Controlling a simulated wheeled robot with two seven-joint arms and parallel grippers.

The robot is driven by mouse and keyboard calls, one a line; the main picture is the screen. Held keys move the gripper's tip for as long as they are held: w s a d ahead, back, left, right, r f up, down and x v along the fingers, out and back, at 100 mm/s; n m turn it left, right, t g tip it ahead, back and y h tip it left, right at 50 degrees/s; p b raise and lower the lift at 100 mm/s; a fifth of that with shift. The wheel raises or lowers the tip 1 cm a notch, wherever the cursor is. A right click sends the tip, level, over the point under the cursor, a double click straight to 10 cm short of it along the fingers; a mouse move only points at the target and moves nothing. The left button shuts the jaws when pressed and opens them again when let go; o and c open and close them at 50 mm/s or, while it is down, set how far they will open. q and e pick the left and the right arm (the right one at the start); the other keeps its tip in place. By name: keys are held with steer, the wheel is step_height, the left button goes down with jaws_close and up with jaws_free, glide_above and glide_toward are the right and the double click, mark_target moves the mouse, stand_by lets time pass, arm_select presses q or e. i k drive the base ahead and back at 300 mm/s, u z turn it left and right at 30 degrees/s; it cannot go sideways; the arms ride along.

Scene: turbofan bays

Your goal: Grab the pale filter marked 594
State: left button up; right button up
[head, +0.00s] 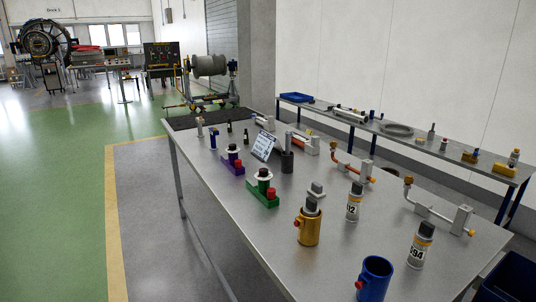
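A pale filter (418,252) with a dark cap stands upright near the front right of the grey workbench (240,215). Its label reads 594, with the first digit partly turned away. A similar pale filter (352,208) with a dark cap stands farther back; only "12" is readable on it. Neither of my grippers is in view, and nothing is touching the filters.
A blue cylinder (374,281) stands left of the 594 filter, and a gold canister (309,228) stands farther left. Pipe fittings (436,214) lie behind it. A blue bin (508,280) is at the lower right. Green floor (60,200) is clear at left.

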mark_target(424, 237)
steer(key=z, duration=3.8)
steer(key=k, duration=2)
steer(key=u, duration=1.8)
